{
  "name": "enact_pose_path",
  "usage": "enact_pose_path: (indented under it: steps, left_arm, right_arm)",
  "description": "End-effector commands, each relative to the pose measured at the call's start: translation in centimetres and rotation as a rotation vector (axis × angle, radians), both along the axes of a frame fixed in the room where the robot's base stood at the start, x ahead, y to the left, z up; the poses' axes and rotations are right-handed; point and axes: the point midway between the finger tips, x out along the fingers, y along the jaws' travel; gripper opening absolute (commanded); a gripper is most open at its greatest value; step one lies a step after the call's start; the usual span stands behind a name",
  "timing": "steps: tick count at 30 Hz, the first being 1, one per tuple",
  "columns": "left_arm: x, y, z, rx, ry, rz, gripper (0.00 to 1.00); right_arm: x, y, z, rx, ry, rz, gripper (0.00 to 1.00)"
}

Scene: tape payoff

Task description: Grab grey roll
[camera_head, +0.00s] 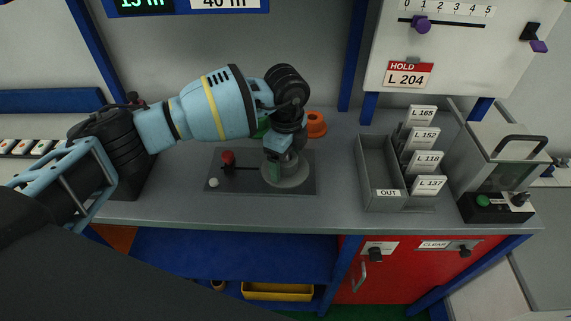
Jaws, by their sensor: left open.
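A grey roll (293,177) sits on a dark grey plate (240,186) in the middle of the bench. My left arm comes in from the left, and my left gripper (278,168) points down over the roll, with its fingers in front of part of it. The gripper is open. I cannot tell whether the fingers touch the roll. My right gripper is not in view.
A red knob (228,158) and a white ball (213,183) are on the plate's left side. An orange roll (317,124) stands behind the gripper. A grey OUT tray (376,160), upright labelled cards (424,139) and a clear-sided box (497,155) stand to the right.

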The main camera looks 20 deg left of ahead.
Motion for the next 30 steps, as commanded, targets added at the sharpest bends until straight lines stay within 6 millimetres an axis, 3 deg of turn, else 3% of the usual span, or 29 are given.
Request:
enact_pose_path:
  steps: [4, 16, 24, 30]
  left_arm:
    - [0.0, 0.0, 0.1, 0.000, -0.001, 0.000, 0.79]
    - [0.0, 0.0, 0.1, 0.000, -0.001, -0.001, 0.27]
    - [0.1, 0.0, 0.5, -0.002, -0.003, -0.001, 0.27]
    - [0.1, -0.1, 3.3, -0.002, -0.007, -0.002, 0.27]
  right_arm:
    - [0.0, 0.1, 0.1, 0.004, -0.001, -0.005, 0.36]
    - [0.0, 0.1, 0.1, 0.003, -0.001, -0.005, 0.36]
    - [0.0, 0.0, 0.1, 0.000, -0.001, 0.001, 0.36]
    - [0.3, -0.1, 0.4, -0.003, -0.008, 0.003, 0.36]
